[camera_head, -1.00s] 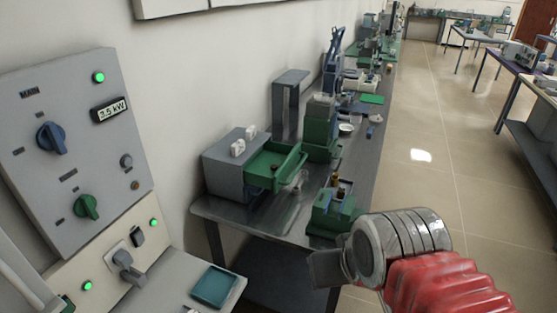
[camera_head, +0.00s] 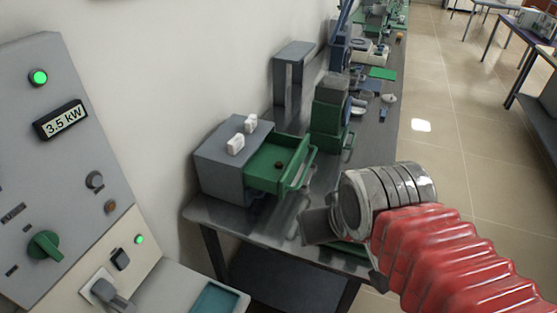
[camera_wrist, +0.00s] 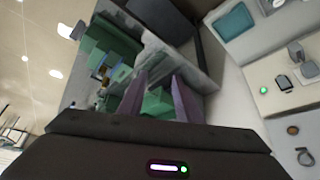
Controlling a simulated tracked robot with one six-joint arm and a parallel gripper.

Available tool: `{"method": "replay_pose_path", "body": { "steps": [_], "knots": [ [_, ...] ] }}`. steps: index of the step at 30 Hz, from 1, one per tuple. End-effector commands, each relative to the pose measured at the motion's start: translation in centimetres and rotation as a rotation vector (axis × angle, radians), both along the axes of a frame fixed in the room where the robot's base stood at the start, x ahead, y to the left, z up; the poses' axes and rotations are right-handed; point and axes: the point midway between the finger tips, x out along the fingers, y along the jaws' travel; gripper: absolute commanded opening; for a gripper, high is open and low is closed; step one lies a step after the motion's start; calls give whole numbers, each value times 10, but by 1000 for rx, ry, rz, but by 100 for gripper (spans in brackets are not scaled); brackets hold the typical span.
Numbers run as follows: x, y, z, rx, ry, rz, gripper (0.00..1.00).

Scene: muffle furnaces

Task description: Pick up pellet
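A small dark brown lump (camera_head: 278,164), which looks like the pellet, lies in the open green drawer (camera_head: 264,180) of a grey box on the bench in the head view. I cannot make it out for sure in the wrist view. My gripper (camera_head: 318,225) is in front of and to the right of the drawer, near the bench's front edge, apart from the lump. In the wrist view my gripper's two purplish fingers (camera_wrist: 158,80) stand apart, with green equipment (camera_wrist: 157,103) behind them. The space between them looks empty.
The grey box (camera_head: 222,165) carries small white switches. A green and grey device (camera_head: 328,115) stands behind the drawer, with more equipment along the bench. A control panel (camera_head: 60,150) stands at left.

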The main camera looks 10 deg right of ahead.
Motion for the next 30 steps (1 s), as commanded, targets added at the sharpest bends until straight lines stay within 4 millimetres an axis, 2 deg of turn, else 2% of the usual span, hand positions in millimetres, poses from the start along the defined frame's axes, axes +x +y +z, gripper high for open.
{"method": "replay_pose_path", "body": {
  "steps": [8, 13, 17, 23, 30],
  "knots": [
    [0, 0, 0, 0, 0, 0, 31],
    [3, 0, 3, -1, 3, 2, 42],
    [12, 0, 11, -5, 17, 10, 42],
    [45, 5, 34, -17, 61, 34, 42],
    [95, 5, 59, -33, 123, 71, 42]
  ]
}}
